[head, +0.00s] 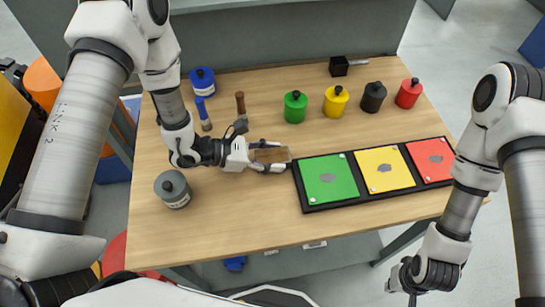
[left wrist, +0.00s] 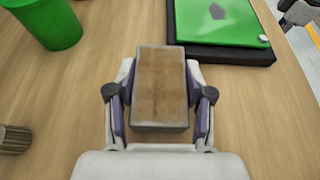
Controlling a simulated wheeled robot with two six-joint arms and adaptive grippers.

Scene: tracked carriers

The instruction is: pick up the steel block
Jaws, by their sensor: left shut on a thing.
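The steel block (left wrist: 160,85) is a rectangular block with a brownish top and grey sides, seen in the left wrist view between my left gripper's fingers. My left gripper (left wrist: 160,108) is shut on it, one finger on each side. In the head view the block (head: 271,155) shows between the fingers of my left gripper (head: 278,158), just left of the black tray. I cannot tell whether the block touches the table. My right gripper (head: 408,284) hangs at the lower right, off the table's front edge; its fingers are too small and partly cut off to judge.
A black tray (head: 300,190) holds green, yellow and red plates. Green, yellow, black and red canisters (head: 336,101) stand behind it. A grey canister (head: 173,189) is at left, a blue one (head: 203,81) behind. Two brushes (head: 241,104) stand between. The table front (head: 240,225) is clear.

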